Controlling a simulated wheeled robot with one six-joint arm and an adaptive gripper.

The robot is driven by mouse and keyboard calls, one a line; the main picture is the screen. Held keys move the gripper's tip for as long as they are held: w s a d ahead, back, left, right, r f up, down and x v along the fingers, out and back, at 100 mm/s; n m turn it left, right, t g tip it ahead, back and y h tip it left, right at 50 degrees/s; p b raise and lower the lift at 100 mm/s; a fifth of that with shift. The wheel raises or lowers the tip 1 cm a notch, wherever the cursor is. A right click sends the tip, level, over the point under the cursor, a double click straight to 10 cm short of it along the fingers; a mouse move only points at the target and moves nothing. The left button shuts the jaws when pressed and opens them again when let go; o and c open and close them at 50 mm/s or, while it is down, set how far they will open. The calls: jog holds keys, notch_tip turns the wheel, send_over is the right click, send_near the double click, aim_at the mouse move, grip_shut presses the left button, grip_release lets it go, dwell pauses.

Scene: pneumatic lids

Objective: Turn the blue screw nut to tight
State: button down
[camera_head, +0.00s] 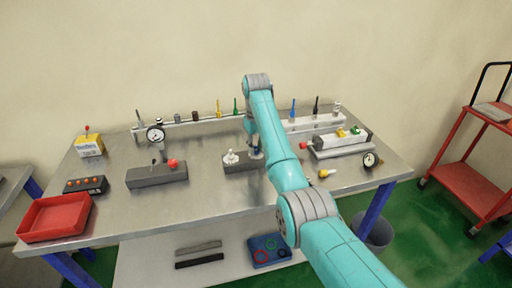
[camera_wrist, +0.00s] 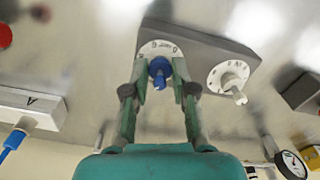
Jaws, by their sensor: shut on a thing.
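The blue screw nut (camera_wrist: 159,69) sits on a white round dial with markings, on a grey block (camera_wrist: 205,45). My gripper (camera_wrist: 160,80) is around the nut in the wrist view, with one green finger on each side, shut on it. In the head view my gripper (camera_head: 255,152) is over the right part of the grey block (camera_head: 238,166), and the nut shows only as a small blue spot under it. A second dial with a white nut (camera_wrist: 233,84) is on the same block, to the right of my gripper in the wrist view. Fine dial marks are too small to read fully.
A white rail with coloured tools (camera_head: 180,127) runs along the back. A red tray (camera_head: 56,217) and yellow box (camera_head: 89,146) are at the left. A yellow-handled tool (camera_head: 326,173) lies right.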

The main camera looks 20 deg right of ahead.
jog(key=n, duration=0.6)
jog(key=shift+n, duration=0.3)
jog(key=n, duration=0.5)
jog(key=shift+d, duration=0.1)
dwell(0.3)
jog(key=c, duration=0.9)
grip_release()
jog(key=shift+c, duration=0.2)
